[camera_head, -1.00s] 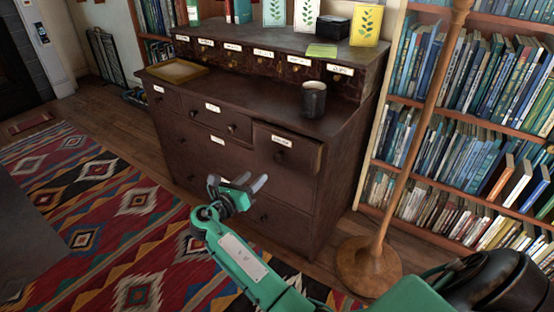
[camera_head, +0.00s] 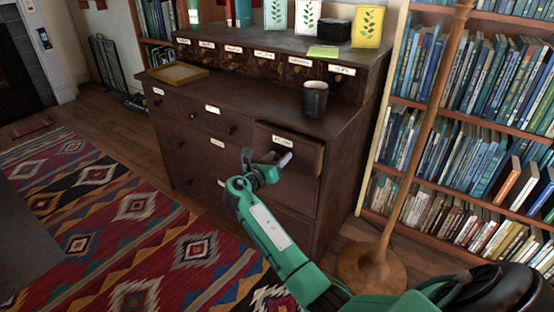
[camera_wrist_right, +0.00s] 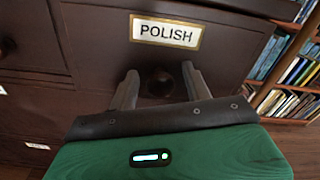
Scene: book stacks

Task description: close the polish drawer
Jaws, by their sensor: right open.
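The polish drawer (camera_head: 306,153) is the top right drawer of the dark brown dresser (camera_head: 228,163). It stands out a little from the dresser front. Its label reads POLISH in the right wrist view (camera_wrist_right: 166,32), with a dark round knob (camera_wrist_right: 160,81) below it. My right gripper (camera_head: 276,158) is in front of this drawer, and its fingers (camera_wrist_right: 157,85) are open on either side of the knob. I cannot tell whether they touch the drawer front. The knob is hidden by the gripper in the head view. My left gripper is not in view.
A dark mug (camera_head: 315,99) and a yellow tray (camera_head: 178,73) stand on the dresser top. A wooden lamp pole (camera_head: 410,135) with a round base (camera_head: 371,271) stands right of the dresser, before a bookshelf (camera_head: 461,215). A patterned rug (camera_head: 130,215) covers the floor at left.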

